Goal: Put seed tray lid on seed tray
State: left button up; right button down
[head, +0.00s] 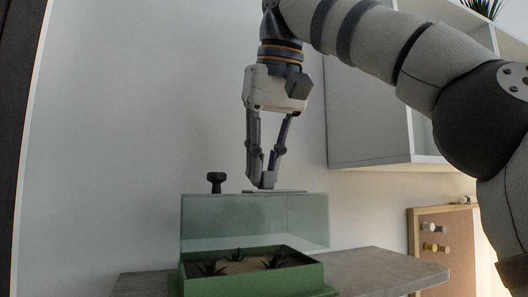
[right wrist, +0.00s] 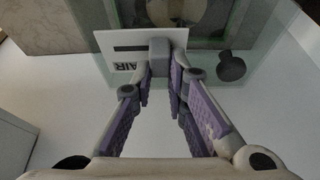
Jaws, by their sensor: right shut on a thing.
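The seed tray lid (head: 215,222) is a clear, greenish box. A dark knob (head: 216,181) and a white plate with a grey grip block (head: 268,180) are on its top. My right gripper (head: 268,178) points down and is shut on that grey block, which also shows in the right wrist view (right wrist: 159,50) beside the letters "AIR". The green seed tray (head: 255,282) holds soil and small dark plants and sits low in the head view. The lid's lower edge appears just above the tray's back rim; whether they touch I cannot tell. My left gripper is not in view.
The tray is on a grey desk top (head: 385,268), with bare surface to its right. A white wall cabinet (head: 365,110) hangs at the right, behind my right arm. A cork board (head: 440,240) with pegs stands at the far right.

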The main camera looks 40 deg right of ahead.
jog(key=shift+f, duration=2.3)
jog(key=shift+a, duration=0.1)
jog(key=c, duration=1.5)
grip_release()
